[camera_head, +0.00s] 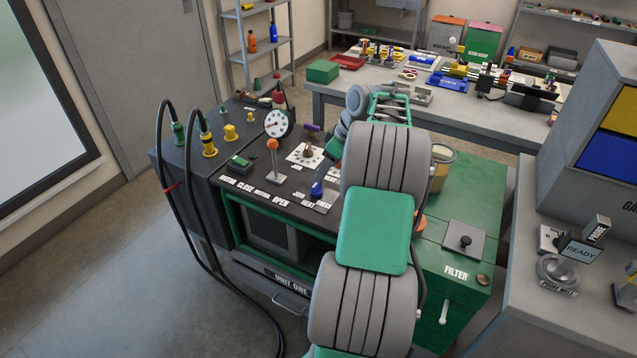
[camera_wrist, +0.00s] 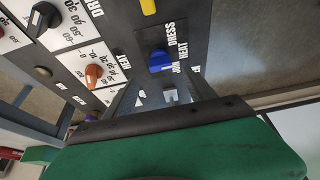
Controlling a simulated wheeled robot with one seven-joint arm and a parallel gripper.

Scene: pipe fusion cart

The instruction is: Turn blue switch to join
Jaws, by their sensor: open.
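The blue switch (camera_head: 317,188) is a knob on a plate near the front right edge of the dark cart panel. In the wrist view the blue switch (camera_wrist: 161,61) stands beyond my fingertips, with DRESS, HEAT and a partly hidden JOIN label around it. My gripper (camera_wrist: 165,88) is open, its two grey fingers apart with nothing between them, and it does not appear to touch the switch. In the head view my arm hides part of the panel's right side, and my fingertips are hard to make out.
An orange-topped lever (camera_head: 272,145), a round gauge (camera_head: 278,123) and a dial plate (camera_head: 306,153) stand near the switch. An orange dial knob (camera_wrist: 94,76) is left of it in the wrist view. Black hoses (camera_head: 168,160) loop at the cart's left. A green filter cabinet (camera_head: 462,205) is right.

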